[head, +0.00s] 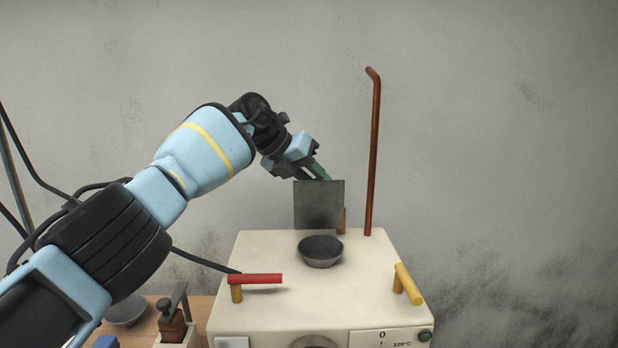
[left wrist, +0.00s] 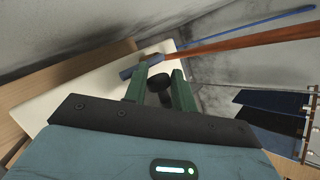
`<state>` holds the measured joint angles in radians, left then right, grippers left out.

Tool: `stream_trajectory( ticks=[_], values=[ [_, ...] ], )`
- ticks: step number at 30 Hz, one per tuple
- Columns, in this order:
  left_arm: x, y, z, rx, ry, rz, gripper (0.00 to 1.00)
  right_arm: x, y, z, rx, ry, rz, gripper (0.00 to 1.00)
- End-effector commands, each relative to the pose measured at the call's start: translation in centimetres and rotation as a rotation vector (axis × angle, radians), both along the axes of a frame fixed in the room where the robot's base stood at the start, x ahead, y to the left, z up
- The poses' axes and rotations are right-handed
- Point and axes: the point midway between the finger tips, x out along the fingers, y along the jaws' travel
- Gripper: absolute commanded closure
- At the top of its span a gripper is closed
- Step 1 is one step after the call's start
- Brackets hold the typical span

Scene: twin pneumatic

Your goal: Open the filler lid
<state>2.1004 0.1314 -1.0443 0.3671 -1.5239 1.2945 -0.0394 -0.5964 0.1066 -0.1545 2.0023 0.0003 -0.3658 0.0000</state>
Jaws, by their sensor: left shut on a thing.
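The filler lid (head: 319,208) is a grey square plate standing upright at the back of the cream machine top (head: 275,252). It stands behind the round dark metal filler bowl (head: 320,252), which is uncovered. My left gripper (head: 323,174) is at the lid's top edge, its green fingers shut on the lid; the exact contact is partly hidden. In the left wrist view the fingers (left wrist: 159,72) flank a dark rounded part, and the plate itself is hard to make out. My right gripper is in neither view.
A tall red-brown pipe (head: 373,150) rises right of the lid. A red-handled lever (head: 256,279) is at front left, a yellow-handled lever (head: 408,284) at right. A small bowl (head: 127,311) and a wood-handled tool (head: 172,322) are at lower left. A grey wall stands behind.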

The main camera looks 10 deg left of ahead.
Motion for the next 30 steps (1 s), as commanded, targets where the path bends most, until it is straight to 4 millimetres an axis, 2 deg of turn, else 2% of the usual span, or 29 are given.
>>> stream_trajectory(
  ticks=[1, 20, 21, 25, 30],
  values=[
    [0.19, 0.6, -1.04, 0.012, 0.013, 0.013, 1.0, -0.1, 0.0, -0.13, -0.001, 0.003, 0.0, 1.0],
    [0.16, 0.32, -1.04, 0.011, 0.015, 0.014, 1.0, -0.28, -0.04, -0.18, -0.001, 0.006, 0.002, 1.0],
    [0.17, 0.33, -1.04, 0.011, 0.015, 0.014, 0.69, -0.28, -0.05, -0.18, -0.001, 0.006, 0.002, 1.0],
    [0.13, 0.17, -0.89, 0.01, 0.013, 0.01, 0.52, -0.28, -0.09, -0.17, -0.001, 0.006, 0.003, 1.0],
    [0.07, -0.08, -0.6, 0.007, 0.009, 0.006, 0.52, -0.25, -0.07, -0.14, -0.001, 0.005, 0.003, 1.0]
  ],
)
